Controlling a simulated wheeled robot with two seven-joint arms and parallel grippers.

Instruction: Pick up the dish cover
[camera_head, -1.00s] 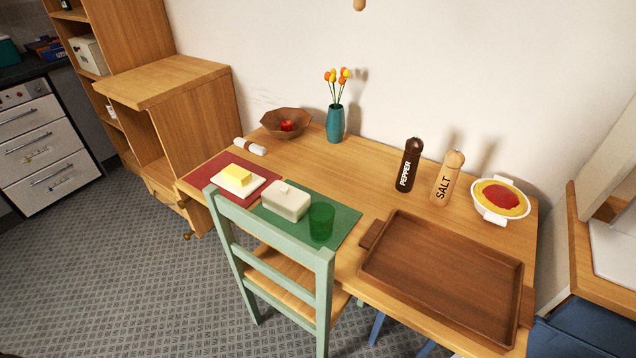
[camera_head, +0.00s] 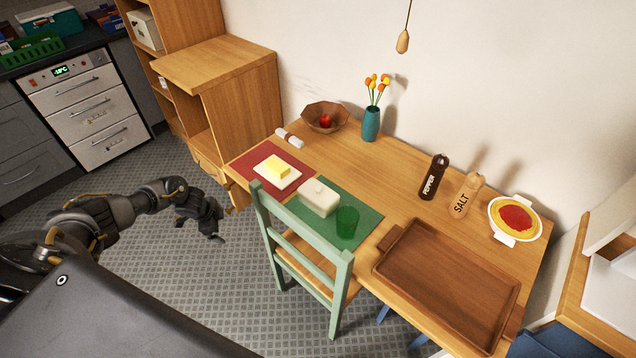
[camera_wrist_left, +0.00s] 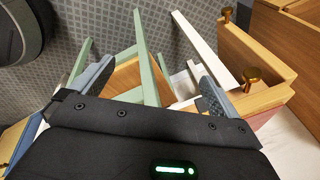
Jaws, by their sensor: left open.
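The dish cover (camera_head: 319,197), a white rounded box with a small knob, sits on the green placemat (camera_head: 365,222) in the head view. The butter (camera_head: 277,168) lies uncovered on its white dish (camera_head: 288,181) on the red placemat to its left. My left gripper (camera_head: 203,229) is open and empty above the floor, left of the table and chair, well apart from the cover. In the left wrist view its two fingers (camera_wrist_left: 137,98) are spread, with chair parts behind them. I cannot make out the cover there. My right gripper is not in view.
A green chair (camera_head: 305,236) stands at the table's front, its back close before the cover. A green glass (camera_head: 347,222) stands just right of the cover. A wooden tray (camera_head: 445,280), pepper mill (camera_head: 433,178), salt mill (camera_head: 466,195) and pasta dish (camera_head: 515,219) occupy the table's right.

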